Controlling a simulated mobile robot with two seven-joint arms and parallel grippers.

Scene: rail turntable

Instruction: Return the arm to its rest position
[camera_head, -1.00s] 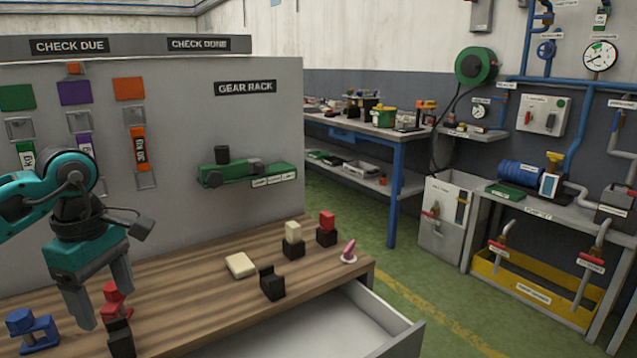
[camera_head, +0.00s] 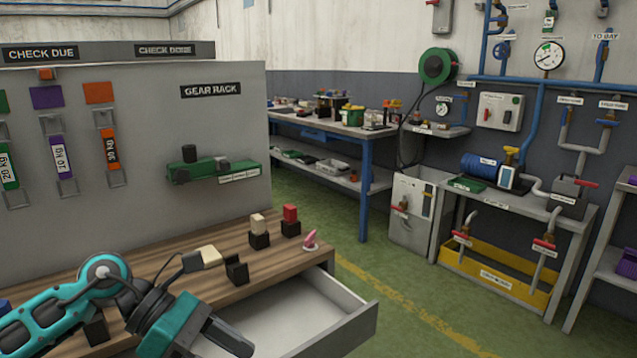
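My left arm comes in from the lower left in the head view, in front of the wooden bench top (camera_head: 232,216). Its teal and black gripper (camera_head: 228,345) points down to the right, low and in front of the open drawer (camera_head: 300,318). Only part of the fingers shows, and I cannot tell whether they are open or shut. No held object is visible. My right arm and gripper are not in view.
On the bench stand a cream block (camera_head: 258,224) and a red block (camera_head: 290,213) in black holders, and a pink piece (camera_head: 311,240). The grey gear rack board (camera_head: 226,120) rises behind. Green floor (camera_head: 400,280) is free to the right.

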